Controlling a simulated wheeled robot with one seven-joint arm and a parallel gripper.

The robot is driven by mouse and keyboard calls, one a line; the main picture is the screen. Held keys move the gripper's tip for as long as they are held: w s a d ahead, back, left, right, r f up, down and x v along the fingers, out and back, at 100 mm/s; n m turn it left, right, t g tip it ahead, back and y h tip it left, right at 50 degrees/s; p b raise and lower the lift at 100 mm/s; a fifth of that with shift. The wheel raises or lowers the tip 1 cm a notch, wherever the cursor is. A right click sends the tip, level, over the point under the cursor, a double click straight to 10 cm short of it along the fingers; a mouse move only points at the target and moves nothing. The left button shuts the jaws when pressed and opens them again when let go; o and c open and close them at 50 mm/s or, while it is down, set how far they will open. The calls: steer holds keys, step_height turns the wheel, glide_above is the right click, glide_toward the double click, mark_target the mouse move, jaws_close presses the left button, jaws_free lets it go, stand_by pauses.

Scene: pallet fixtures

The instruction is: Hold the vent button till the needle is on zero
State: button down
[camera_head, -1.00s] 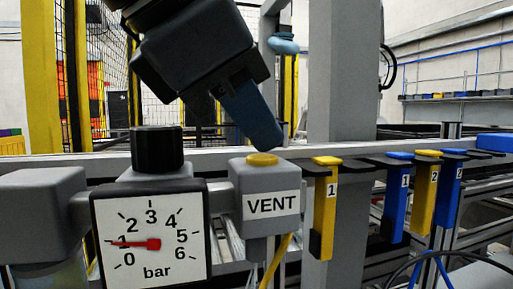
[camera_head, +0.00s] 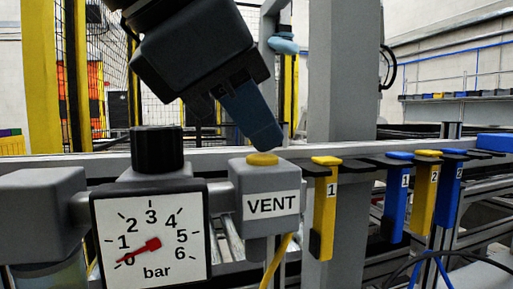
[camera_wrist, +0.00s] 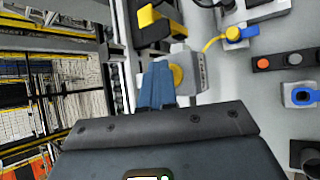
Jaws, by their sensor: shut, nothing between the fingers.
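The grey vent block, labelled VENT (camera_head: 272,204), carries a yellow button (camera_head: 262,159) on top. The white gauge (camera_head: 150,225) to its left has a red needle (camera_head: 140,250) lying across the 0 numeral, at or very near the zero mark. My gripper (camera_head: 268,147) has blue fingers, shut and empty, slanting down to the button. Their tips are at the button's top; whether they press it I cannot tell. In the wrist view the fingers (camera_wrist: 158,85) overlap the left side of the yellow button (camera_wrist: 177,75).
A black knob (camera_head: 157,150) stands above the gauge and a grey housing (camera_head: 38,205) is left of it. Yellow and blue numbered tags (camera_head: 323,210) hang on the rail to the right. A yellow hose (camera_head: 277,262) runs below the vent block. A grey post (camera_head: 343,80) rises behind.

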mark_target(260, 157)
steer(key=shift+r, duration=0.1)
stand_by(0.7)
steer(key=shift+r+p, duration=0.3)
steer(key=shift+r, duration=0.5)
steer(key=shift+r+p, duration=1.25)
steer(key=shift+r, duration=1.1)
steer(key=shift+d+r, duration=0.1)
steer(key=shift+r, duration=0.1)
